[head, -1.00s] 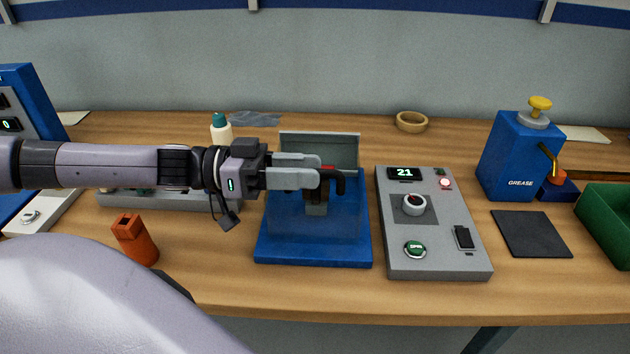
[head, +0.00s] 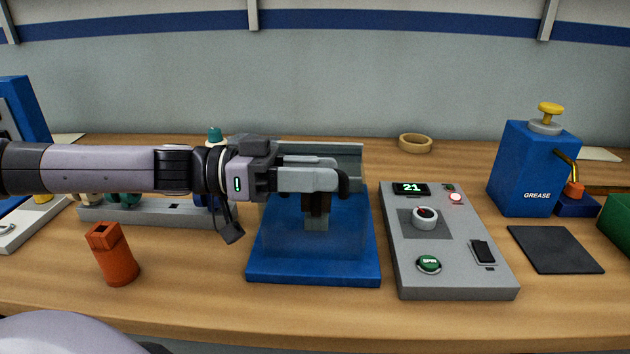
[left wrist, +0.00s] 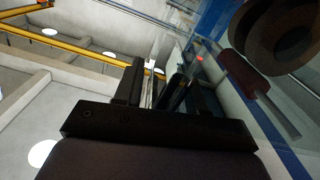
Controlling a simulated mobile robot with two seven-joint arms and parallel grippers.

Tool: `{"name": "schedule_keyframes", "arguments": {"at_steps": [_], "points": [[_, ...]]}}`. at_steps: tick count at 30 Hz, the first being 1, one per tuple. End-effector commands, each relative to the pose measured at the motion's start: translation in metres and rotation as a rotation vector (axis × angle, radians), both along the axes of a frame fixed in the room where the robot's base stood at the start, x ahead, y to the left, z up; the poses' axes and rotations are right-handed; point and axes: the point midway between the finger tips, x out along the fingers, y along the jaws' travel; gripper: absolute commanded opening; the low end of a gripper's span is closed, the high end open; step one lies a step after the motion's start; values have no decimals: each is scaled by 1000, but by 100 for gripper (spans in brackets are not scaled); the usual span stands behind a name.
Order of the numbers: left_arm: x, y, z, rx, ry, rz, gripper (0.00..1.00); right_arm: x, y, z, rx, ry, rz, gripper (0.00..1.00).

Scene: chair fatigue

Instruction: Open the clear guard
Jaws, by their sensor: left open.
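The clear guard (head: 283,235) is a faint see-through box over the blue base (head: 315,273) in the middle of the bench. It appears to be down. A grey block stands inside it, and a grey panel (head: 345,152) rises at the back. My left gripper (head: 343,182) reaches across from the left at the guard's upper part, hiding some of it. Its jaws are open; whether the fingers touch the guard I cannot tell. The left wrist view shows the dark fingers (left wrist: 160,88) beside a clear surface, with a round part and a red part to the right. My right gripper is out of view.
A grey control box (head: 446,262) showing 21 stands right of the base. Further right are a black pad (head: 555,249) and a blue grease dispenser (head: 530,170).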

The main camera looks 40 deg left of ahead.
Motion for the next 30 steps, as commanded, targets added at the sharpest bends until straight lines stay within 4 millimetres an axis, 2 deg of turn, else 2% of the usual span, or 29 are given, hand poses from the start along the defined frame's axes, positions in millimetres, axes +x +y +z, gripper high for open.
{"name": "schedule_keyframes", "arguments": {"at_steps": [7,8,9,11,12,22,30], "points": [[0,0,0,0,0,0,40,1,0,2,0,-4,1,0],[0,0,0,0,0,0,37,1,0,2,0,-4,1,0],[0,0,0,0,0,0,24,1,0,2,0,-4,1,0],[0,0,0,0,0,0,4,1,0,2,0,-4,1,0],[0,0,0,0,0,0,0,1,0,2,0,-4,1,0],[0,0,5,1,-1,0,0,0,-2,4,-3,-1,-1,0],[1,2,34,1,-4,1,0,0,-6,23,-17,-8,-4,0]]}}
